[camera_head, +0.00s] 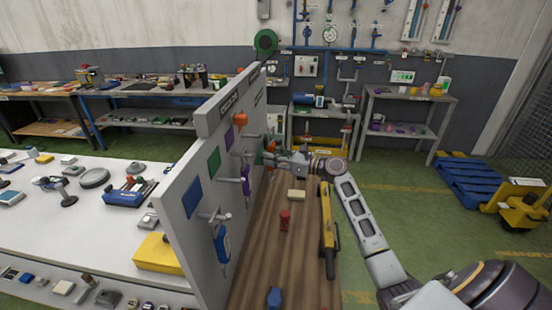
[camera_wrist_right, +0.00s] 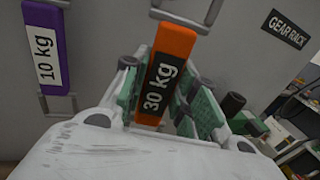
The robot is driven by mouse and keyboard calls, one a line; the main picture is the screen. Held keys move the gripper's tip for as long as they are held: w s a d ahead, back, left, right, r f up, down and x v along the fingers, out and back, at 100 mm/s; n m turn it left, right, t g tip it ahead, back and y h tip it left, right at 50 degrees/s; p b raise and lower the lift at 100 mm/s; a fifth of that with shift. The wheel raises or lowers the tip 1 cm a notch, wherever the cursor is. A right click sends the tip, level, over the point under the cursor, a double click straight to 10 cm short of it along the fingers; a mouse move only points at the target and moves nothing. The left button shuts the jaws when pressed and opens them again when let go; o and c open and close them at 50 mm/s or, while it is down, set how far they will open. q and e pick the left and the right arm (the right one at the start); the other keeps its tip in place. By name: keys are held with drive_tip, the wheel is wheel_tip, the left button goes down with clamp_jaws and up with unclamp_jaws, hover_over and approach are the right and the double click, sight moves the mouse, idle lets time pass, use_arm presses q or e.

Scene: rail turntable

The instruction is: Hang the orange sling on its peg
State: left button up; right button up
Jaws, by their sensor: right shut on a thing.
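The orange sling (camera_wrist_right: 166,72), marked 30 kg, is upright between the green-padded fingers of my right gripper (camera_wrist_right: 165,100) in the wrist view. The gripper is shut on it. A metal loop shows at its top; its lower end is hidden by the gripper. In the head view my right gripper (camera_head: 279,160) is close to the right face of the upright rack board (camera_head: 196,252), at the far end. An orange patch (camera_head: 241,118) is high on the board there, with a grey peg (camera_head: 251,137) below it. Whether the sling touches a peg cannot be told. My left gripper is not in view.
A purple 10 kg sling (camera_wrist_right: 45,45) hangs left of the orange one. A blue sling (camera_head: 222,243) hangs nearer on the board. A red object (camera_head: 285,219), a yellow tool (camera_head: 327,225) and a pale block (camera_head: 296,195) sit on the wooden top (camera_head: 262,275).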

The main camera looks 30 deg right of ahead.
drive_tip(key=w+a+f, duration=0.1)
drive_tip(key=w+a, duration=0.2)
drive_tip(key=a, duration=0.2)
drive_tip(key=shift+w+f, duration=0.15)
drive_tip(key=shift+w, duration=0.25)
idle(1.1)
idle(0.7)
drive_tip(key=o, duration=1.1)
drive_tip(key=shift+f, duration=0.1)
drive_tip(key=shift+s, duration=0.15)
drive_tip(key=v, duration=1.1)
drive_tip(key=shift+s+d, duration=0.25)
drive_tip(key=shift+d, duration=0.05)
